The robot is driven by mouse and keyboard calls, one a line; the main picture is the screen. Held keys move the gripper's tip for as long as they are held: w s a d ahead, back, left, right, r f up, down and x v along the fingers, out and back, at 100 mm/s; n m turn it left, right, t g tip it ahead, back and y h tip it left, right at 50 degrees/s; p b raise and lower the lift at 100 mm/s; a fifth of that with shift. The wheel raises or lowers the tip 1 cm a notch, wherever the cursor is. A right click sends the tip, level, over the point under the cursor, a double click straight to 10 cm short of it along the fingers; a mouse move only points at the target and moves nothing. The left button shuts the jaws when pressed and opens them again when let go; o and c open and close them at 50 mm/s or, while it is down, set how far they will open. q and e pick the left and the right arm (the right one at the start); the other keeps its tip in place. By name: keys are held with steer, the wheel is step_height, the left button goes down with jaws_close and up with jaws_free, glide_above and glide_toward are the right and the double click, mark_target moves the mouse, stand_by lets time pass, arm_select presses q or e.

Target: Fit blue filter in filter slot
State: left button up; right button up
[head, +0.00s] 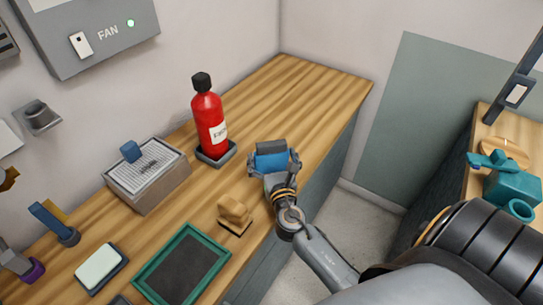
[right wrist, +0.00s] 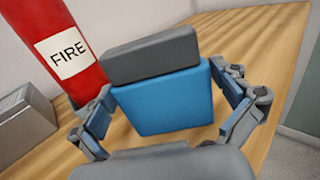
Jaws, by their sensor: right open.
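The blue filter (head: 271,160) is a blue block with a dark grey top, standing upright on the wooden bench. It fills the middle of the right wrist view (right wrist: 165,100). My right gripper (head: 273,163) is open, with one finger on each side of the filter. In the right wrist view a gap shows between the block and the right finger; the left finger is close to the block, and contact cannot be told. No filter slot can be clearly identified. My left gripper is not in view.
A red fire extinguisher (head: 209,118) stands just left of the filter. A slatted grey box (head: 150,190) with a small blue block, a tan block (head: 235,211) and a green-framed tray (head: 183,268) are further left. The bench's far end (head: 310,85) is clear.

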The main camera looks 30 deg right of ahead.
mark_target(272, 148)
steer(key=c, duration=0.8)
steer(key=shift+r+p, duration=0.35)
steer(key=shift+r, duration=0.3)
step_height(272, 148, up, 3)
steer(key=shift+f+p, duration=0.15)
steer(key=shift+p, duration=0.65)
steer(key=s+a+r+n+t+y+p, duration=0.1)
steer(key=s+a+r+n+y, duration=0.3)
steer(key=s+a, duration=1)
step_height(272, 148, up, 4)
steer(key=s+y, duration=0.1)
steer(key=y, duration=0.1)
steer(key=shift+s+r+n+y, duration=0.2)
steer(key=shift+s+n+y, duration=0.1)
steer(key=shift+s+y, duration=0.1)
steer(key=shift+d, duration=0.15)
